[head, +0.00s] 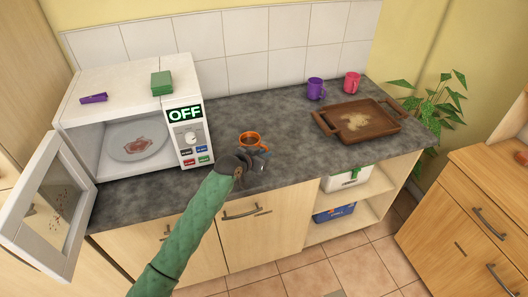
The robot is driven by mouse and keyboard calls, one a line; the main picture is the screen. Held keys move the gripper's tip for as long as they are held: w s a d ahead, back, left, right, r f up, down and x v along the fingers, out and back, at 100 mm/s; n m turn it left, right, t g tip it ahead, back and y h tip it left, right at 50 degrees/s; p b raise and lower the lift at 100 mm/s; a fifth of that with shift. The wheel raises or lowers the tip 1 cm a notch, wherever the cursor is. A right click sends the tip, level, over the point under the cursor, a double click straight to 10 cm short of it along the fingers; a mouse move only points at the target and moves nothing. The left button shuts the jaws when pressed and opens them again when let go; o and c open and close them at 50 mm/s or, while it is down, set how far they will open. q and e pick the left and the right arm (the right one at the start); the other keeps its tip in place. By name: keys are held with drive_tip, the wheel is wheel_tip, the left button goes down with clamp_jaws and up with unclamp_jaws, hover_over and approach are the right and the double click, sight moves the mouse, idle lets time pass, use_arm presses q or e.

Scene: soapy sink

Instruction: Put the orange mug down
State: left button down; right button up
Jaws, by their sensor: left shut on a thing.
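The orange mug (250,139) is upright at the grey counter (285,115), right of the microwave, with something dark inside it. My left gripper (254,156) is at the mug's near side, shut on it. My green left arm reaches up from the bottom of the head view. The gripper hides the lower part of the mug, so I cannot tell whether its base touches the counter. My right gripper is not in view.
An open microwave (188,106) with a stained plate (138,141) stands left. A purple mug (315,89), a pink mug (352,83) and a brown tray (325,124) are on the right. The counter between mug and tray is clear.

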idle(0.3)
use_arm(q)
drive_tip(key=c, duration=1.5)
unclamp_jaws()
drive_tip(key=shift+f, duration=0.1)
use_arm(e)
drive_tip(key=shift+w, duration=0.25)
